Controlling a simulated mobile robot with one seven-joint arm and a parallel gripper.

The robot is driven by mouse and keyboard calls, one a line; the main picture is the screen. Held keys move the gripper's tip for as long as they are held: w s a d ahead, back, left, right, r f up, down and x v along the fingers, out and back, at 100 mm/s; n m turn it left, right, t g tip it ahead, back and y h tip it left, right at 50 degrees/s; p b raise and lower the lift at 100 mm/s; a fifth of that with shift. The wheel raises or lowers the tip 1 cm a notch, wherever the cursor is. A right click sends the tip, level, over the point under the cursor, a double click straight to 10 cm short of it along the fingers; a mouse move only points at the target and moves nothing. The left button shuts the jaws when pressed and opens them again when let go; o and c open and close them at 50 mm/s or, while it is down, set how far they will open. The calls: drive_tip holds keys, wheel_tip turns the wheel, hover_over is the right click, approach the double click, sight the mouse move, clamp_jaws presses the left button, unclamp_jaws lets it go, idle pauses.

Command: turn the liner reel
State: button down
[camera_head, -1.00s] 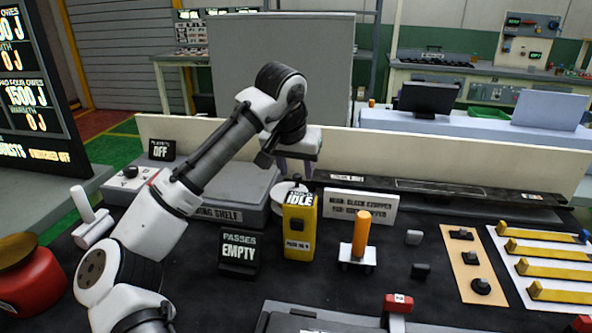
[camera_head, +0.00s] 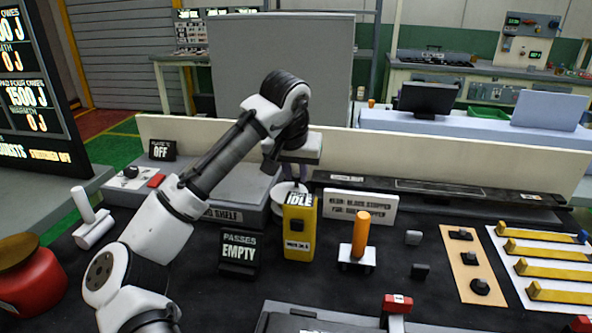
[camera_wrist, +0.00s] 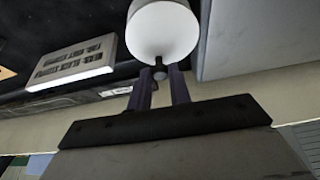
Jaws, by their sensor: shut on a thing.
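The liner reel (camera_head: 283,188) is a white round disc behind the yellow post marked IDLE, which hides part of it. My gripper (camera_head: 286,174) points down over the reel. In the wrist view its two purplish fingers (camera_wrist: 160,80) are at either side of the knob and shut on it. The wrist housing partly hides the fingers in the head view.
The yellow IDLE post (camera_head: 299,228) stands close in front of the reel. A white sign (camera_head: 361,206) is to its right, and a grey shelf block (camera_head: 235,190) to its left. A black PASSES EMPTY display (camera_head: 239,252) and an orange-handled lever (camera_head: 361,236) stand nearer.

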drive_tip(key=shift+w+r+n+y+p, duration=0.15)
drive_tip(key=shift+n+y+p, duration=0.25)
drive_tip(key=shift+n, duration=0.7)
drive_tip(key=shift+a+n+y, duration=0.3)
drive_tip(key=shift+n+y, duration=0.1)
drive_tip(key=shift+n, duration=0.4)
drive_tip(key=c, duration=1.3)
unclamp_jaws()
drive_tip(key=v, duration=1.3)
drive_tip(key=shift+r+p, duration=0.25)
drive_tip(key=shift+p, duration=0.15)
drive_tip(key=shift+s+f, duration=0.1)
drive_tip(key=shift+s, duration=0.1)
